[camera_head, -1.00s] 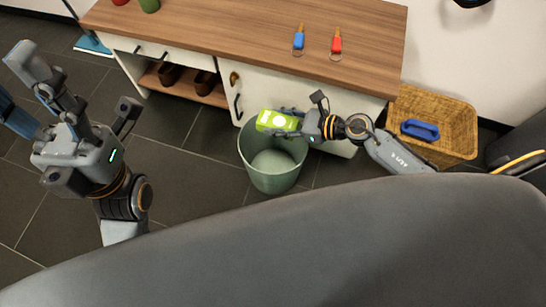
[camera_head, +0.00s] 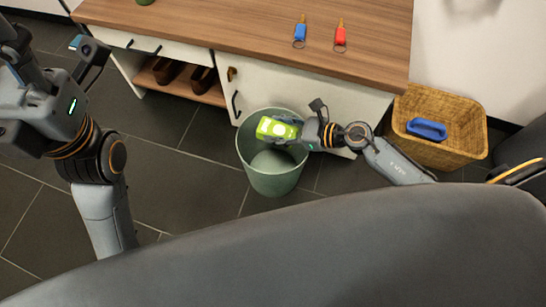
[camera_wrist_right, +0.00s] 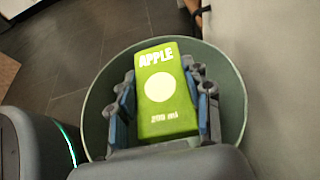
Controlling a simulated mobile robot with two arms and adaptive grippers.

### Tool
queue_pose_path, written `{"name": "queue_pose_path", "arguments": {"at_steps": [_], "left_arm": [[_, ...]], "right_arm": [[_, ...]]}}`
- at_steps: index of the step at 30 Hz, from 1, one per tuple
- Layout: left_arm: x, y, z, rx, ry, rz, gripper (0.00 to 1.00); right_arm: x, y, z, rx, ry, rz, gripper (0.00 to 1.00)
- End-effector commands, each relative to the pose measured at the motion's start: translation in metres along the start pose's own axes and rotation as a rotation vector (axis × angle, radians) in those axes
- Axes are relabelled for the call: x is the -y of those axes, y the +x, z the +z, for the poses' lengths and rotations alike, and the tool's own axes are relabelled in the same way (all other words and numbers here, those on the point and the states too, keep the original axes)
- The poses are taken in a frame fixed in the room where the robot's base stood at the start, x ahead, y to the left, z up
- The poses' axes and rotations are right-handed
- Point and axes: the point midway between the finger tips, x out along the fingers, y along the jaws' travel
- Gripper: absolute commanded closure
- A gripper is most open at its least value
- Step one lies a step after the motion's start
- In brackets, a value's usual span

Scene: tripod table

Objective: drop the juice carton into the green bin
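The juice carton (camera_head: 277,129) is bright green with a pale round spot. In the right wrist view the carton (camera_wrist_right: 165,92) reads "APPLE" and "200 ml". My right gripper (camera_head: 283,127) holds it over the mouth of the green bin (camera_head: 272,181). In the right wrist view its fingers (camera_wrist_right: 163,100) lie along both sides of the carton, and the bin's rim (camera_wrist_right: 236,80) rings them. The bin stands upright on the floor and its visible inside looks empty.
A wicker basket (camera_head: 458,145) with a blue item (camera_head: 427,129) is at right. Dark tiled floor (camera_head: 180,190) left of the bin is clear.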

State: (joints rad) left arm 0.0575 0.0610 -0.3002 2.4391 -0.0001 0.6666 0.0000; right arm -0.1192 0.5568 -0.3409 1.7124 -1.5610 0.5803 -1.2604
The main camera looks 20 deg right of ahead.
Motion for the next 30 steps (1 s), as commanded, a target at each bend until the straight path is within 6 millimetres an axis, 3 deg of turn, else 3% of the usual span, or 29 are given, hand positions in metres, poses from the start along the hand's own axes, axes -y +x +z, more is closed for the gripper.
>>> {"name": "queue_pose_path", "arguments": {"at_steps": [3, 14, 17, 30], "left_arm": [[0.0, 0.0, 0.0, 0.0, 0.0, 0.0, 0.5], [0.0, -0.001, 0.0, 0.001, 0.0, 0.0, 0.5], [0.0, -0.001, 0.0, 0.001, 0.0, 0.0, 0.5], [0.0, -0.001, 0.0, 0.001, 0.0, 0.0, 0.5]], "right_arm": [[0.0, 0.0, 0.0, 0.0, 0.0, 0.0, 0.27], [0.0, -0.005, -0.001, -0.001, 0.0, 0.0, 0.27], [0.0, -0.017, -0.002, -0.003, 0.0, -0.001, 0.27], [-0.001, -0.103, -0.002, -0.004, 0.003, 0.001, 0.27]]}}
